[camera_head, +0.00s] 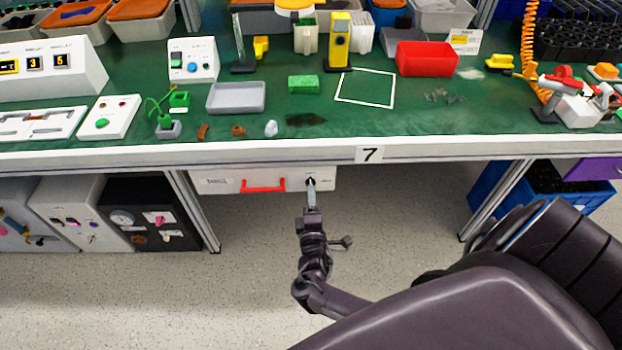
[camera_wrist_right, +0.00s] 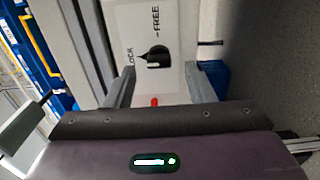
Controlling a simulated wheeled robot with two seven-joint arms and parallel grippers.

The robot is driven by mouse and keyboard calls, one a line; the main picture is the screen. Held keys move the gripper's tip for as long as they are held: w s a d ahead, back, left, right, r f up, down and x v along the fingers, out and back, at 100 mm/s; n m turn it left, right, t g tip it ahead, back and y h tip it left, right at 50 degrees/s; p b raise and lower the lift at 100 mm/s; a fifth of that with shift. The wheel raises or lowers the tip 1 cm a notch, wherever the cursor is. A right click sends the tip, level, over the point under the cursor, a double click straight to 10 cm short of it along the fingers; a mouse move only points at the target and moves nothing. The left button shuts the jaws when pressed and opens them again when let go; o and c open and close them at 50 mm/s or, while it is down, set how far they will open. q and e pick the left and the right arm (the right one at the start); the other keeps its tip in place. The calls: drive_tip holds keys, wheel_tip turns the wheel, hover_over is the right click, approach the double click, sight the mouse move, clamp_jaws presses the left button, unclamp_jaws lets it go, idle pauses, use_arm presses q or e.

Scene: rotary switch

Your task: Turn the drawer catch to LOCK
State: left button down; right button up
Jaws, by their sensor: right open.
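The drawer catch is a small black knob (camera_wrist_right: 155,56) on the drawer's white front; it also shows in the head view (camera_head: 311,181), at the right end of the front. In the wrist view the word LOCK (camera_wrist_right: 129,55) is beside it and FREE (camera_wrist_right: 160,18) is above it. I cannot tell surely which mark the knob points to. My right gripper (camera_head: 311,194) is open and faces the knob from the front. In the wrist view its fingers (camera_wrist_right: 160,72) stand on either side of the knob, apart from it. My left gripper is not in view.
The white drawer (camera_head: 225,182) with a red handle (camera_head: 263,186) hangs under the green bench (camera_head: 350,118). Panels stand under the bench at left, and a blue crate (camera_head: 490,187) at right. The floor in front is clear apart from my arm.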

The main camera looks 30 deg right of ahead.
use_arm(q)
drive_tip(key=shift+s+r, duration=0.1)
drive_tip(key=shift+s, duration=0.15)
use_arm(e)
drive_tip(key=v, duration=0.5)
drive_tip(key=shift+s+a, duration=0.1)
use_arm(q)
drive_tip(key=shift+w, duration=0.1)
